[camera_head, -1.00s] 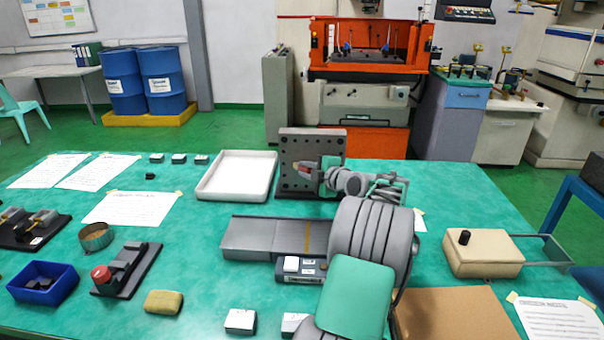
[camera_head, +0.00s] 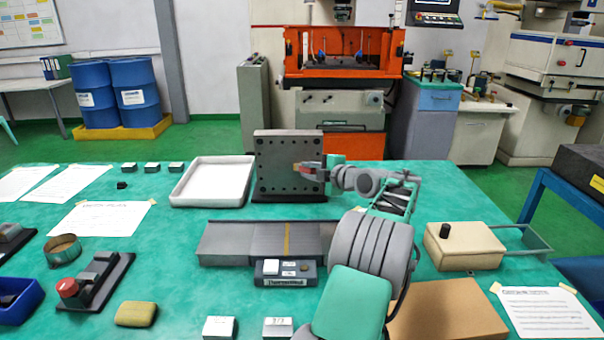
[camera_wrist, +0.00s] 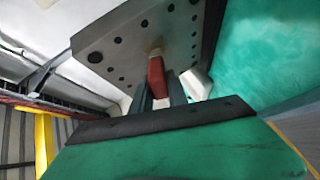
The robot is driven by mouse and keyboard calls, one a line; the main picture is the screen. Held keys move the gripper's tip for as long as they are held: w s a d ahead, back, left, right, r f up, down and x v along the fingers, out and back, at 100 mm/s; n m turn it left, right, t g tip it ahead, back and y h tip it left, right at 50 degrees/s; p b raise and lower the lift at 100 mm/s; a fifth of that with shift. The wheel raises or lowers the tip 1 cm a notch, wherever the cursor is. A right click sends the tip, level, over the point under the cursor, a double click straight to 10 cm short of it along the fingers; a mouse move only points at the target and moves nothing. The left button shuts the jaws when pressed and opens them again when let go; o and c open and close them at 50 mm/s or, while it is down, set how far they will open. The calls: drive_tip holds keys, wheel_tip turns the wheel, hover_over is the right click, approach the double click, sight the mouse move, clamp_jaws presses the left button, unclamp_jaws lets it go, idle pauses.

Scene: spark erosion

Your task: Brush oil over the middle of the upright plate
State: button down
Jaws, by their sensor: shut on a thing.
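The upright plate (camera_head: 274,170) is a dark grey block with holes near its edges, standing on the green table. It also fills the top of the wrist view (camera_wrist: 118,45). My gripper (camera_head: 322,170) is in front of the plate's right half and is shut on a small brush (camera_head: 301,166) with a red handle. In the wrist view the brush (camera_wrist: 156,76) points at the plate's face, with its pale bristles at or very near it, around the middle. I cannot tell if they touch. No oil film can be made out.
A white tray (camera_head: 213,182) lies left of the plate. A grey slab (camera_head: 230,244) and a small labelled box (camera_head: 286,273) lie in front of it. A beige box (camera_head: 464,247) with a black knob stands right of my arm. A round tin (camera_head: 63,251) is at the left.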

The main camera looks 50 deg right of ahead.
drive_tip(key=shift+s+d, duration=0.95)
drive_tip(key=shift+s, duration=0.1)
drive_tip(key=shift+s+r, duration=0.1)
drive_tip(key=shift+r, duration=0.55)
drive_tip(key=shift+w+a+f+b, duration=0.2)
drive_tip(key=shift+w+a+b, duration=0.15)
drive_tip(key=shift+b, duration=0.55)
drive_tip(key=shift+w+a+b, duration=0.9)
drive_tip(key=shift+w+b, duration=0.15)
drive_tip(key=shift+b, duration=0.2)
drive_tip(key=shift+w+a+b, duration=2.6)
drive_tip(key=shift+w+b, duration=0.15)
drive_tip(key=shift+w, duration=0.65)
drive_tip(key=shift+s+d+r+p, duration=0.25)
drive_tip(key=shift+s+d+p, duration=0.2)
drive_tip(key=shift+s+d, duration=0.55)
drive_tip(key=shift+s+d+r+p, duration=0.4)
drive_tip(key=shift+s+d, duration=0.35)
drive_tip(key=shift+s, duration=0.45)
drive_tip(key=shift+s+d+r+p, duration=0.15)
drive_tip(key=shift+s+d+p, duration=0.35)
drive_tip(key=shift+s+d, duration=0.5)
drive_tip(key=shift+s+d+p, duration=0.55)
drive_tip(key=shift+s, duration=0.25)
drive_tip(key=shift+s+d+p, duration=0.5)
drive_tip(key=shift+s, duration=0.3)
